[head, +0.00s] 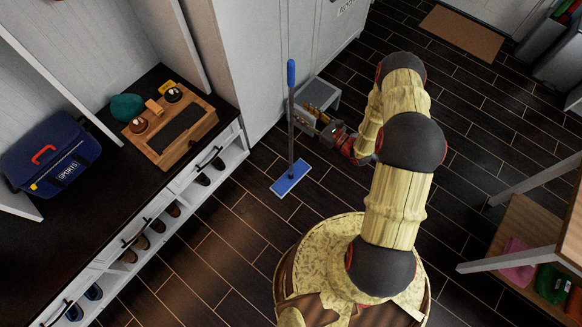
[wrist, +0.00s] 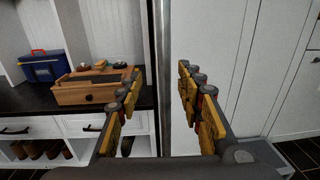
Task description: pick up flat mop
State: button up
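The flat mop has a blue grip at the top, a thin grey pole (head: 291,125) and a flat blue head (head: 291,178) on the floor. It stands upright. In the wrist view its pole (wrist: 161,75) runs vertically between my two fingers, roughly centred. My gripper (head: 312,115) is to the right of the pole in the head view, its fingers pointing toward it. In the wrist view my gripper (wrist: 160,95) is open, with clear gaps on both sides of the pole. I cannot tell whether the pole is between the fingertips or just beyond them.
A grey step stool (head: 325,92) stands behind my gripper by the white cabinet (head: 262,60). On the left, a bench (head: 85,205) holds a wooden box (head: 165,150) and a blue sports bag (head: 50,155), with shoes beneath. The dark floor around the mop head is mostly clear.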

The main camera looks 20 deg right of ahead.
aim_at(293, 102)
jog(key=shift+f+x, duration=0.25)
jog(key=shift+x, duration=0.8)
jog(key=shift+w+d+r+b+x, duration=0.1)
jog(key=shift+r+x, duration=0.05)
jog(key=shift+x, duration=0.75)
jog(key=shift+w+d+r+b+x, duration=0.1)
jog(key=shift+r+b+x, duration=0.05)
jog(key=shift+x, duration=0.8)
jog(key=shift+d+r+b+x, duration=0.1)
jog(key=shift+d+r+x, duration=0.05)
jog(key=shift+x, duration=0.75)
jog(key=shift+c, duration=1.3)
grip_shut()
jog(key=shift+r, duration=0.1)
